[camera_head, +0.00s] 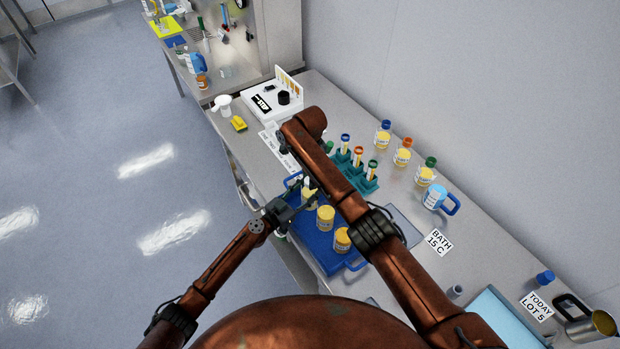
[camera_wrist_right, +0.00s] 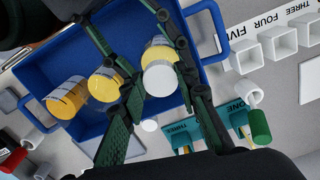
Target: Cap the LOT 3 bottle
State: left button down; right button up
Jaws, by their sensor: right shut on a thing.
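A bottle of yellow contents (camera_wrist_right: 158,52) stands in the blue tray (camera_wrist_right: 110,28), with a white cap (camera_wrist_right: 160,78) at its top. My right gripper (camera_wrist_right: 160,88) is shut on the white cap; in the head view my right arm largely hides it. I cannot tell whether the cap is fully seated. My left gripper (camera_head: 300,195) reaches in from the left, its fingers close around the bottle below the cap. Two more yellow bottles, one nearer (camera_head: 342,239) and one in the middle (camera_head: 325,218), stand in the tray. The lot labels are too small to read.
A teal rack (camera_head: 362,183) with several capped tubes stands right of the tray. Several bottles and a blue-handled jug (camera_head: 438,199) line the wall side.

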pick_arm(q)
jog(key=shift+f, duration=0.1)
pick_arm(e)
jog(key=shift+r+m, duration=0.1)
jog(key=shift+m, duration=0.9)
jog(key=o, duration=0.8)
jog(key=shift+o, duration=0.2)
notch_tip(320, 180, up, 12)
pick_arm(q)
jog(key=c, duration=1)
grip_release()
jog(key=shift+o, duration=0.2)
